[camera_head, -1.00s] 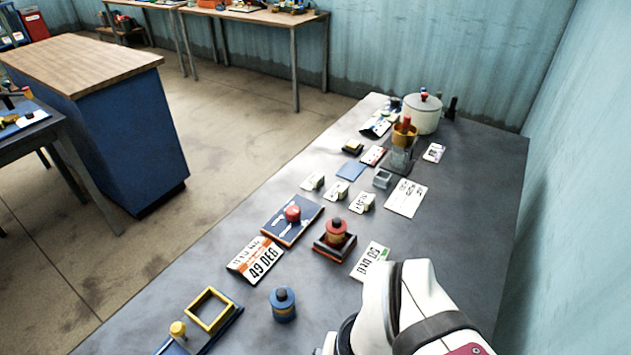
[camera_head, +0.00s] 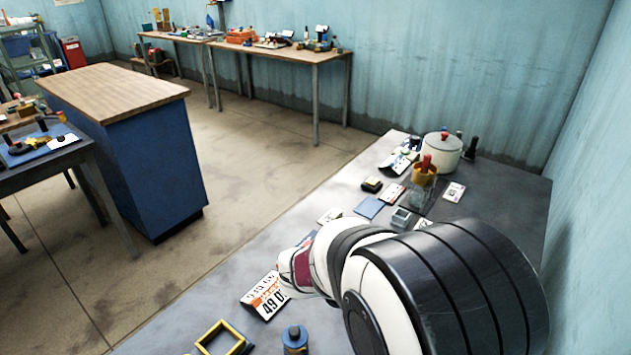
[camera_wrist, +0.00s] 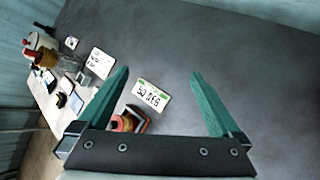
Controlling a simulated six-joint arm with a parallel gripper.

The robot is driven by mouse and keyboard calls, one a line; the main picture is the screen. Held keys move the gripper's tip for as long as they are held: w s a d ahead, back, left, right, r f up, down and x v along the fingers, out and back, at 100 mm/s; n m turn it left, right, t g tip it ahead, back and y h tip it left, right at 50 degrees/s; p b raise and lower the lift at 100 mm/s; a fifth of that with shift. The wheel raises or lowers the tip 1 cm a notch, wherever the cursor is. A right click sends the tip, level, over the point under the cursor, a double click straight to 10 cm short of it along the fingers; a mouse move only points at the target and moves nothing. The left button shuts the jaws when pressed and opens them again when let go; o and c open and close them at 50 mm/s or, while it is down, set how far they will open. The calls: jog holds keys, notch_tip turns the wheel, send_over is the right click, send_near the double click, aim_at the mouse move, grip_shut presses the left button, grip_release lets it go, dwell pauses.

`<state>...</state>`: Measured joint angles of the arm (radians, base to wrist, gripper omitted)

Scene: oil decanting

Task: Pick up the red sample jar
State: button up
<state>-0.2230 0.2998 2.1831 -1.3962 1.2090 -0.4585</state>
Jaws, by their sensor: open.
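The red sample jar (camera_wrist: 121,123) shows in the wrist view, low and left of centre, with a red top and a yellowish band. It is in or beside a dark brown-edged tray (camera_wrist: 142,118); the near gripper parts partly hide both. My gripper (camera_wrist: 161,76) is open, its two teal fingers wide apart with nothing held between them. The jar lies toward the left finger's inner side in the picture; I cannot tell its distance from the fingers. In the head view my arm hides the jar, its tray and the gripper.
A number plate (camera_wrist: 152,95) lies beside the tray. A white pot (camera_head: 441,152) and an orange cup (camera_head: 424,174) stand at the table's far end. A blue-capped jar (camera_head: 295,338), a yellow frame (camera_head: 219,337) and another plate (camera_head: 266,296) are at the near side.

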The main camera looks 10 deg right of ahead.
jog(key=w+a+f+n+t+y, duration=0.1)
jog(key=w+a+f+n+t, duration=0.3)
jog(key=w+n, duration=0.3)
jog(key=w+a+f+n+t, duration=0.3)
jog(key=w+a+f+n, duration=0.1)
jog(key=w+f+n, duration=0.3)
jog(key=x, duration=0.3)
jog(key=r+x, duration=0.1)
jog(key=x, duration=0.7)
jog(key=shift+w+d+r, duration=0.1)
jog(key=shift+w+d, duration=0.15)
jog(key=shift+d, duration=0.3)
jog(key=c, duration=1.4)
grip_shut()
jog(key=shift+r, duration=0.15)
